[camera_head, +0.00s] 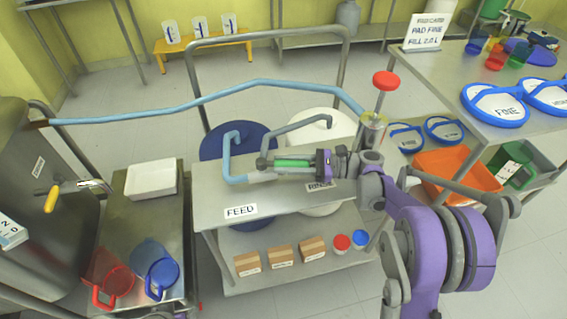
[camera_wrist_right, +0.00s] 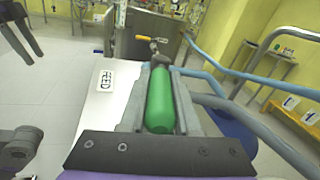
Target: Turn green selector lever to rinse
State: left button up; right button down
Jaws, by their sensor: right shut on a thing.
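The green selector lever (camera_head: 292,163) lies roughly level above the steel bench top. My right gripper (camera_head: 288,164) is shut around its handle, one finger on each side. In the right wrist view the green handle (camera_wrist_right: 160,103) fills the gap between the fingers. In the head view the handle runs left to right, with a grey-blue pipe end near its left end. The rinse label (camera_head: 320,186) is just below the right gripper and partly covered. The FEED label (camera_head: 241,211) is at the bench's front left. Dark prongs, apparently my left gripper (camera_wrist_right: 22,32), show in the wrist view's corner.
A long blue hose (camera_head: 220,92) arches over the bench to a fitting beneath a red knob (camera_head: 385,81). Blue (camera_head: 210,146) and white (camera_head: 335,124) drums stand behind the bench. Boxes (camera_head: 280,255) sit on its lower shelf.

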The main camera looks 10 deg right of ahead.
dwell(0.3)
jog(key=c, duration=0.6)
grip_release()
jog(key=p+v, duration=0.1)
jog(key=v, duration=0.9)
jog(key=shift+s+d, duration=0.1)
jog(key=shift+d, duration=0.25)
jog(key=shift+c, duration=0.4)
